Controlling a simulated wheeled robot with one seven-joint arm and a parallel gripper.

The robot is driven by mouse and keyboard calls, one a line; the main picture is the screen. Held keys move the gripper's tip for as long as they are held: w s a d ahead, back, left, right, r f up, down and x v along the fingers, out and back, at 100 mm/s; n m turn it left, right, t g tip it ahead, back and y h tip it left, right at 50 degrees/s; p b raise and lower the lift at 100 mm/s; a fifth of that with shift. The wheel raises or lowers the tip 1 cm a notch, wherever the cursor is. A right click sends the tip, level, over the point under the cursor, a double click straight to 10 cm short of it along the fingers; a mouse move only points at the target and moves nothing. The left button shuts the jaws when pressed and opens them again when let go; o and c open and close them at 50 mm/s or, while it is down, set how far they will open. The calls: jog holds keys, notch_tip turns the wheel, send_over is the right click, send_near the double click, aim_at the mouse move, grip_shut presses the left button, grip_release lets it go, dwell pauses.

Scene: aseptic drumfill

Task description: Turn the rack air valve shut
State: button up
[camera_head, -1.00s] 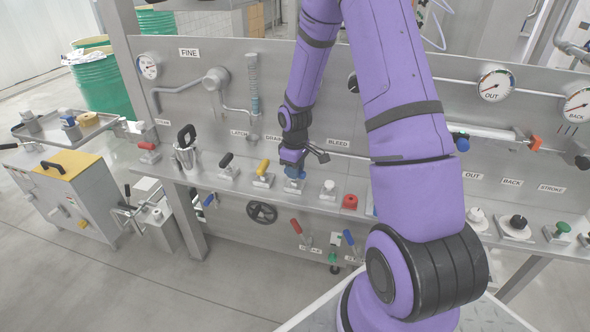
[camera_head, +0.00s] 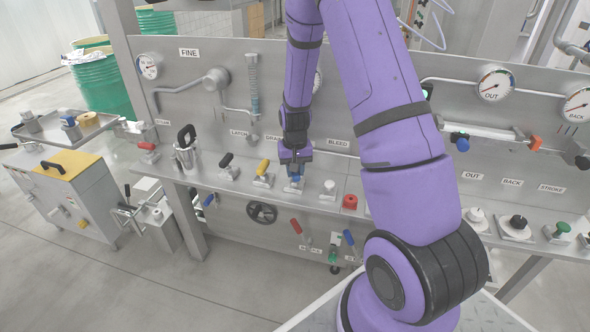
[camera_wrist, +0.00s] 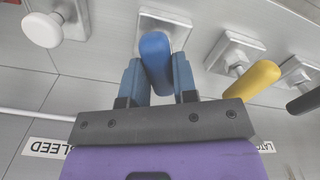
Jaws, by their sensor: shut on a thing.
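A blue valve handle (camera_wrist: 156,58) stands on a square metal base plate on the rack's ledge. No readable label marks it as the rack air valve. In the wrist view it lies between the two blue-grey fingers of my gripper (camera_wrist: 158,78), which is shut on it. In the head view my gripper (camera_head: 294,171) points down at the ledge, and the blue handle (camera_head: 294,184) shows just below it, partly hidden by the fingers.
A yellow handle (camera_head: 262,168) and a black handle (camera_head: 227,161) stand to the left on the ledge. A white knob (camera_head: 328,187) and a red knob (camera_head: 350,202) stand to the right. A black handwheel (camera_head: 261,213) and red lever (camera_head: 296,227) are below.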

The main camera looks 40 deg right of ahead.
jog(key=m, duration=0.4)
jog(key=shift+m, duration=0.4)
dwell(0.4)
jog(key=o, duration=0.9)
notch_tip(320, 180, up, 11)
jog(key=shift+f, duration=0.1)
dwell(0.4)
